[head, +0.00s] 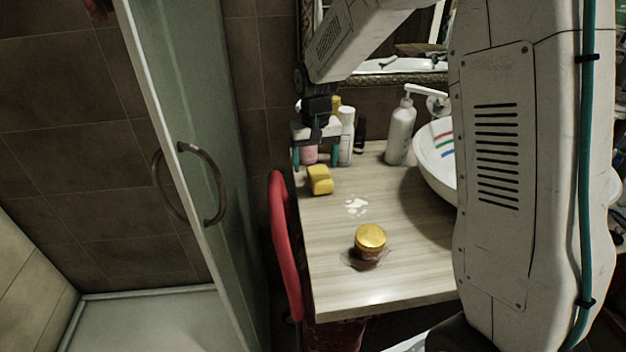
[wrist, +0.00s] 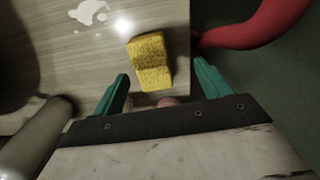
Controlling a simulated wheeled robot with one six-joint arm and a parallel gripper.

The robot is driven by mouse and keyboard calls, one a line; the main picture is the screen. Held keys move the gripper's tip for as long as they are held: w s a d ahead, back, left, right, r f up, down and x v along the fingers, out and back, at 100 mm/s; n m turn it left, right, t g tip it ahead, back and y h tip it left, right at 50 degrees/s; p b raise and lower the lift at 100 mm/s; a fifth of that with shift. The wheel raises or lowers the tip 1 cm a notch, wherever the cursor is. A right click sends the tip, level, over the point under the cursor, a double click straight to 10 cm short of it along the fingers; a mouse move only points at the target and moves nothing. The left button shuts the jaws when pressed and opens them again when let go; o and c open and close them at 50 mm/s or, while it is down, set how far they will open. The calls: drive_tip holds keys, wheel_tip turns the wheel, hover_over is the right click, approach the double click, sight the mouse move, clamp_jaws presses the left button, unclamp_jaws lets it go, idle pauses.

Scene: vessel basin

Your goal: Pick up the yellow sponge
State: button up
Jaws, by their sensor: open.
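The yellow sponge (head: 320,180) lies on the wooden counter near its left edge, clear of other objects. It also shows in the wrist view (wrist: 150,62), just ahead of and between the teal fingertips. My gripper (head: 315,160) is open and empty, with its two teal fingers apart. In the head view it hangs near the back left of the counter, just behind the sponge in the picture. In the wrist view my gripper (wrist: 161,71) spans wider than the sponge, and no contact shows.
Bottles (head: 346,136) and a pink item (head: 309,155) stand close to my gripper. A pump bottle (head: 401,132) and white basin (head: 436,160) are right. A red chair (head: 284,240) borders the left edge.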

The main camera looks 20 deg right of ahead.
sight(320, 176)
drive_tip(key=f, duration=0.2)
drive_tip(key=d+f, duration=0.1)
drive_tip(key=f, duration=0.3)
drive_tip(key=shift+w+d, duration=0.1)
drive_tip(key=shift+d, duration=0.2)
drive_tip(key=c, duration=1)
